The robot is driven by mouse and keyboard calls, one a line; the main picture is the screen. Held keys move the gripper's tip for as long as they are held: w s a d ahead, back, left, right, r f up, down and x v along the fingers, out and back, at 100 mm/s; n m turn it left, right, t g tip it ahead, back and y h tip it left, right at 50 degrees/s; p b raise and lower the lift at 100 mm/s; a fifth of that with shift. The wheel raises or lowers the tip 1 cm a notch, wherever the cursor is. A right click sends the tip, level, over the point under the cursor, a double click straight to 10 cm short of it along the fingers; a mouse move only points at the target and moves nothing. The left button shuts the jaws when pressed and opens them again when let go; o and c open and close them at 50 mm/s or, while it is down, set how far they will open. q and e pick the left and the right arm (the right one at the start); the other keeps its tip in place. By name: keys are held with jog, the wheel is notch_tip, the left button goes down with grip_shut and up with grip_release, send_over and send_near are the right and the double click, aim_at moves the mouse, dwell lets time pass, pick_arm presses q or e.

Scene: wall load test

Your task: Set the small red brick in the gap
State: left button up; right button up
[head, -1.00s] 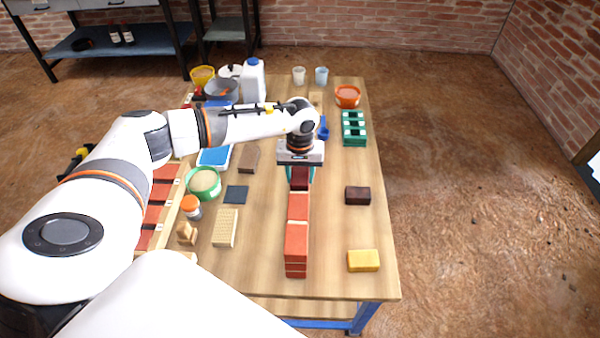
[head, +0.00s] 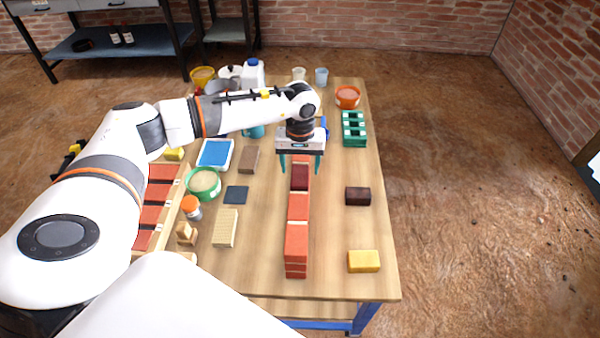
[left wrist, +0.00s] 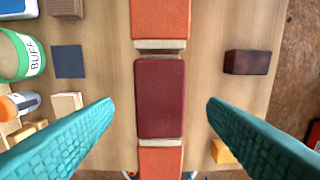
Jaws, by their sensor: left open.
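The small dark red brick (head: 299,178) sits in the gap in the row of orange-red wall bricks (head: 297,240). In the left wrist view the dark red brick (left wrist: 160,98) lies flat and in line with the bricks at both its ends. Pale mortar strips (left wrist: 160,44) show at its two ends, with a narrow space at the upper one. My left gripper (head: 300,168) is open above it. Its teal fingers stand apart on either side of the brick, clear of it, also in the left wrist view (left wrist: 160,108). My right gripper is not in view.
A dark brown brick (head: 357,196) and a yellow sponge-like block (head: 363,261) lie right of the wall. A green holder (head: 354,128) stands farther back. Left are a green tub (head: 203,184), a dark square pad (head: 236,194) and a crate of red bricks.

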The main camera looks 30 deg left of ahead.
aim_at(300, 175)
pick_arm(q)
notch_tip(300, 175, up, 8)
jog(key=shift+s, duration=0.1)
dwell(0.7)
